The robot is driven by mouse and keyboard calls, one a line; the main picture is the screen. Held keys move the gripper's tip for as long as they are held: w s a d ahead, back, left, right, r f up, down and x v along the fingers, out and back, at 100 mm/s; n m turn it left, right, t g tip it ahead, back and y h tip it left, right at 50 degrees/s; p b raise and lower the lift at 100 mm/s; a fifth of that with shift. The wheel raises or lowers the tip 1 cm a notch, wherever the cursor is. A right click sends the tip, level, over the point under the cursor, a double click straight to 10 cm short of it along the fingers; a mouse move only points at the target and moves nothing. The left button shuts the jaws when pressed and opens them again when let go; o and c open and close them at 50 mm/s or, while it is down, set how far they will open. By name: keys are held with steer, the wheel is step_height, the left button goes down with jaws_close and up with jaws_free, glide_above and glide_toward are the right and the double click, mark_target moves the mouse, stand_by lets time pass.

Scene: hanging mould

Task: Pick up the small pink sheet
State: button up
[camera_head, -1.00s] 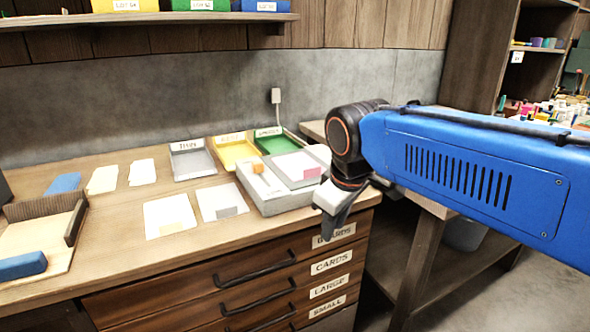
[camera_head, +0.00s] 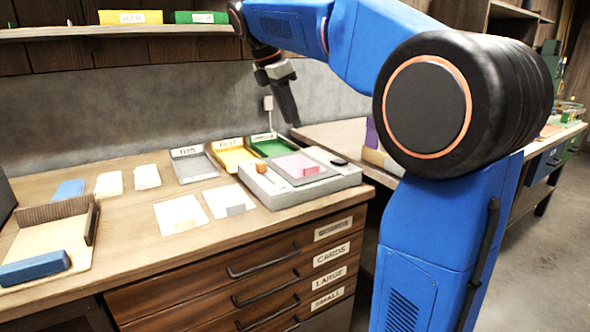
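A pinkish sheet (camera_head: 297,164) lies on the grey platform (camera_head: 290,198) at the right end of the bench top. My gripper (camera_head: 289,108) hangs in the air above and behind the platform, in front of the grey wall. It points down and is apart from the sheet. Its fingers are seen edge-on, so I cannot tell whether they are open or shut. Nothing shows held in it.
Grey, yellow and green labelled trays (camera_head: 194,166) stand behind the platform. Pale sheets (camera_head: 181,214) lie to its left. A wooden holder (camera_head: 60,240) with a blue block (camera_head: 35,268) is at far left. A shelf (camera_head: 120,31) hangs above. My blue arm covers the right side.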

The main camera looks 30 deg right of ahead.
steer(key=x, duration=1.1)
steer(key=shift+w+d+f, duration=0.2)
steer(key=shift+d+f, duration=0.05)
steer(key=shift+f, duration=0.05)
steer(key=shift+d+x, duration=0.15)
steer(key=shift+x, duration=1.15)
steer(key=shift+d+x, duration=0.15)
steer(key=shift+x, duration=1.15)
steer(key=shift+r, duration=0.1)
jaws_close()
